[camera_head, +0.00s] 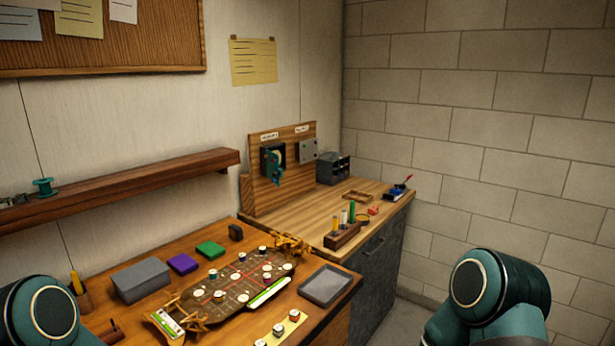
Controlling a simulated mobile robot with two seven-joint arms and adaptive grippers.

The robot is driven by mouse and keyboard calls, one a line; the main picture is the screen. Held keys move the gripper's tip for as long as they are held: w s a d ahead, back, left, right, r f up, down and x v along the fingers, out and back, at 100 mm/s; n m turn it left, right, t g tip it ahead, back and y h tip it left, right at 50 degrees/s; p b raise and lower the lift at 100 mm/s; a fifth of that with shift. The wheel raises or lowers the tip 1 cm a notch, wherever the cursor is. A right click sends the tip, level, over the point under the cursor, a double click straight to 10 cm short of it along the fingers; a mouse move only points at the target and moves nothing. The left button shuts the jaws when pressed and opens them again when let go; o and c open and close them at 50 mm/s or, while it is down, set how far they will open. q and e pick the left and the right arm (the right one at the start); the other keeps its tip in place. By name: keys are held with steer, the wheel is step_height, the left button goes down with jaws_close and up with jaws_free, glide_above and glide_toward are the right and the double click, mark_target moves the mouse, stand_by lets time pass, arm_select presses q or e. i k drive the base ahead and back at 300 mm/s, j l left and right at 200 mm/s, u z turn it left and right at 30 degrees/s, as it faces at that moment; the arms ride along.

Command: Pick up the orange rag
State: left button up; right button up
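I cannot pick out an orange rag with certainty. A small orange-red item (373,211) lies on the far wooden bench, right of the tube rack; it is too small to tell what it is. Neither gripper is in view. Only rounded teal links of my own arms show, at the bottom left and bottom right corners.
The near bench holds a brown board (236,290) with several white-topped pieces, a grey box (141,280), purple and green blocks, and a grey tray (325,285). A tube rack (343,235) stands on the far bench (310,212). A shelf (130,184) juts from the left wall.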

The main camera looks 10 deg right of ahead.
mark_target(373, 210)
steer(key=l+u, duration=0.35)
steer(key=l, duration=1.25)
steer(key=i+l+u, duration=0.2)
steer(key=l, duration=0.3)
steer(key=l+u, duration=0.2)
steer(key=l, duration=0.25)
steer(key=i+l+u, duration=0.1)
steer(key=l, duration=0.25)
steer(key=i+l+u, duration=0.15)
steer(key=l, duration=0.15)
steer(key=l+u, duration=0.1)
steer(key=l, duration=0.25)
steer(key=i+l+u, duration=0.25)
steer(key=l, duration=0.35)
steer(key=l+u, duration=0.25)
steer(key=l, duration=0.4)
steer(key=i+l+u, duration=0.2)
steer(key=l, duration=0.5)
steer(key=k+j, duration=0.05)
